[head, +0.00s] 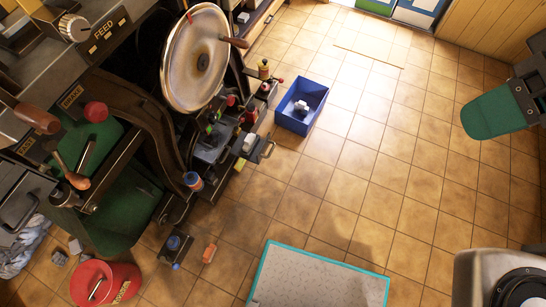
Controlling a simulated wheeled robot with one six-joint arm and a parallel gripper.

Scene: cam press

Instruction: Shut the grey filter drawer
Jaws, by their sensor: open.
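A grey metal unit with a bar handle (17,212) is at the left edge of the head view, low on the machine and cut off by the frame. A smaller grey drawer-like part with a looped handle (262,148) sticks out to the right from the machine's lower middle. I cannot tell for sure which of these is the filter drawer, or how far it is open. My gripper is not in view.
The dark machine with a large metal wheel (196,57) fills the left. A blue bin (301,104), an orange block (209,253), a red bucket (118,281) and a teal-edged mat (318,280) are on the tiled floor. A green pad (492,112) juts in at right. Mid-floor is clear.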

